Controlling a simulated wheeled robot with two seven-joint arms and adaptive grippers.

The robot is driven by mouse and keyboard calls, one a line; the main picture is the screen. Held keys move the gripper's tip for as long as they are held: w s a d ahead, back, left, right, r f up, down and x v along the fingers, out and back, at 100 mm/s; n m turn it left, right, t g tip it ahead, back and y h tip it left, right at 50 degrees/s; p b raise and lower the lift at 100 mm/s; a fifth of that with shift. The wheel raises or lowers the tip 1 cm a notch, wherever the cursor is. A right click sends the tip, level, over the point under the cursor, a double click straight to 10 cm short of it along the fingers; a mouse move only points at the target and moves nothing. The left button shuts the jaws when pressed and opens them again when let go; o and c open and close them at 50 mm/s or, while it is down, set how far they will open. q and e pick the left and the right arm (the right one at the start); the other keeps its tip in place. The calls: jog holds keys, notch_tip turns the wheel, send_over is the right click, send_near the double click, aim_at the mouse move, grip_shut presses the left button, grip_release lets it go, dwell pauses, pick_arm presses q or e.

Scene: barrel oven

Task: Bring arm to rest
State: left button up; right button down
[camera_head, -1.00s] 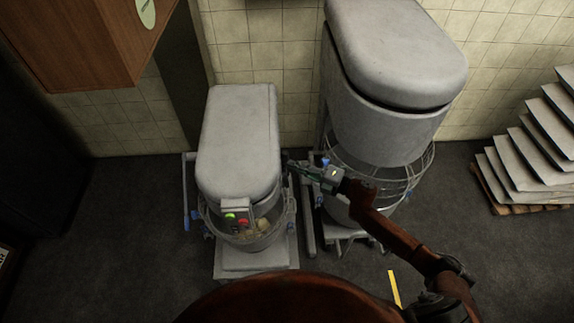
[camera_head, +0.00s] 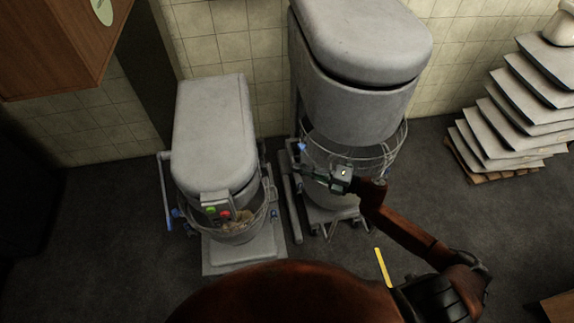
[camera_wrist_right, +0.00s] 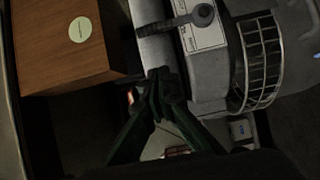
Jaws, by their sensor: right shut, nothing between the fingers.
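My right arm (camera_head: 410,235), rust-brown, comes in from the lower right of the head view and reaches up and left. Its gripper (camera_head: 305,172) is in front of the large mixer's bowl guard. In the right wrist view the dark green fingers (camera_wrist_right: 155,88) meet at their tips, shut and empty, in front of a grey machine. I cannot tell from the views whether the fingertips touch it. My left gripper is not in view.
A small grey mixer (camera_head: 215,135) with green and red buttons stands left of the gripper. The large grey mixer (camera_head: 365,105) stands behind it. Stacked trays (camera_head: 510,105) sit on a pallet at right. A wooden cabinet (camera_head: 55,45) is upper left. Floor (camera_head: 450,215) is clear at right.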

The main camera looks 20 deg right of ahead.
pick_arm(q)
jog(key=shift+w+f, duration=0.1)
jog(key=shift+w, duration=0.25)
pick_arm(e)
jog(key=shift+s+d, duration=0.35)
jog(key=shift+d, duration=0.15)
